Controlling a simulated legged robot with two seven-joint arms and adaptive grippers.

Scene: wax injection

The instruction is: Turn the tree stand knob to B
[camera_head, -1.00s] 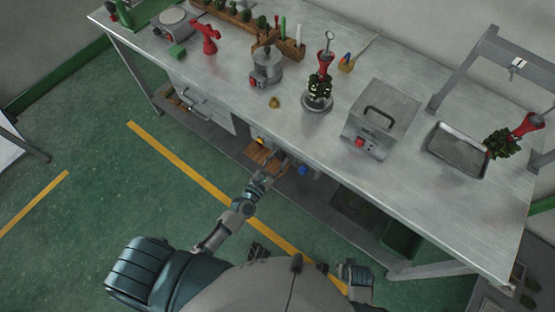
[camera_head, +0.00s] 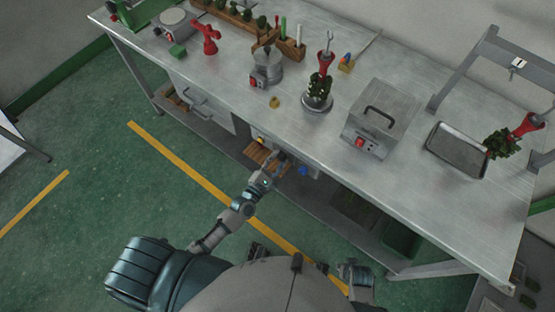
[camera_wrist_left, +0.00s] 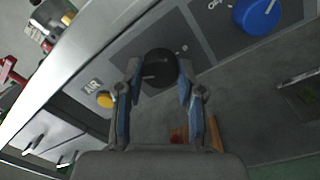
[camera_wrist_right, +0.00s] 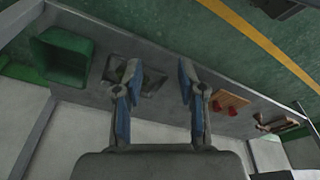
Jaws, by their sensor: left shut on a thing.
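A black round knob (camera_wrist_left: 160,68) sits on the grey panel under the bench's front edge, with a white mark on its face. My left gripper (camera_wrist_left: 157,82) has its two blue-padded fingers on either side of it and is shut on it. In the head view the left gripper (camera_head: 279,158) reaches the panel below the bench top and hides the knob. The letters around the knob are too small to read. My right gripper (camera_wrist_right: 152,85) is open and empty, pointing at the floor and lower shelf.
A yellow knob (camera_wrist_left: 105,100) by an AIR label and a blue knob (camera_wrist_left: 256,14) flank the black one.

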